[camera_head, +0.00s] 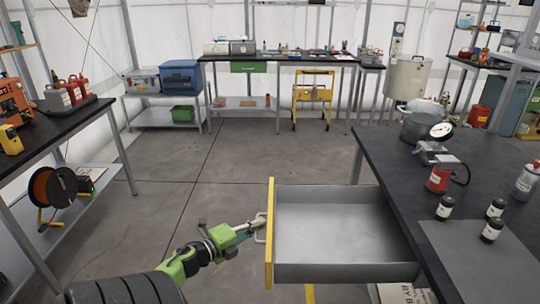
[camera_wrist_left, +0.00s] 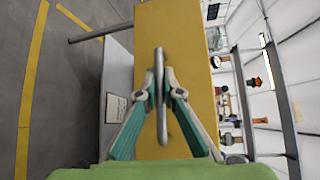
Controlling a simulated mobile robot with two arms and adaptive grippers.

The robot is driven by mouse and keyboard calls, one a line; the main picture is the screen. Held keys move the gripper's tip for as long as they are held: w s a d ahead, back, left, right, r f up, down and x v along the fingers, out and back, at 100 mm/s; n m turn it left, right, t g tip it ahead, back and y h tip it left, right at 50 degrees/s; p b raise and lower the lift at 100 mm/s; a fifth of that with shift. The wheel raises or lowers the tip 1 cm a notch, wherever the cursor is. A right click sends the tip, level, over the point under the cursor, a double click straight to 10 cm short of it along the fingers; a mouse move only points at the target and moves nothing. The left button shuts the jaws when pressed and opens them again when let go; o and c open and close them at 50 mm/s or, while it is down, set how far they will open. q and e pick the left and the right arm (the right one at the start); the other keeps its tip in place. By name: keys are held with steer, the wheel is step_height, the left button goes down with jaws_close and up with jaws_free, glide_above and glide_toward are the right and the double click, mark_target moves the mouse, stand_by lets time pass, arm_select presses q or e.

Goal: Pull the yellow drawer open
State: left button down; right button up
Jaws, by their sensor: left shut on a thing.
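The yellow drawer front (camera_head: 269,235) faces left in the head view, and the grey drawer (camera_head: 340,228) behind it is pulled well out from under the black table. The drawer looks empty inside. My left gripper (camera_head: 258,228) comes in from the left and is shut on the drawer's metal handle. In the left wrist view the handle (camera_wrist_left: 159,95) stands between the two fingers of the left gripper (camera_wrist_left: 158,98), with the yellow front (camera_wrist_left: 190,60) behind it. My right gripper is in neither view.
The black table (camera_head: 440,165) at the right carries a pot (camera_head: 421,124), a red canister (camera_head: 438,178) and several dark bottles. Another bench (camera_head: 50,138) stands at the left with an orange cable reel (camera_head: 52,187) on its lower shelf. The concrete floor between them is clear.

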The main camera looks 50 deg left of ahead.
arm_select(q)
steer(key=shift+s+a, duration=0.5)
steer(key=shift+s, duration=0.1)
steer(key=c, duration=2.4)
jaws_free()
steer(key=shift+c, duration=0.2)
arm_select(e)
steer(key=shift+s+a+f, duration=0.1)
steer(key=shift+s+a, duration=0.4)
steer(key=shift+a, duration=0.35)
arm_select(q)
steer(key=s+d+r, duration=0.1)
steer(key=s, duration=1.1)
steer(key=shift+r, duration=0.4)
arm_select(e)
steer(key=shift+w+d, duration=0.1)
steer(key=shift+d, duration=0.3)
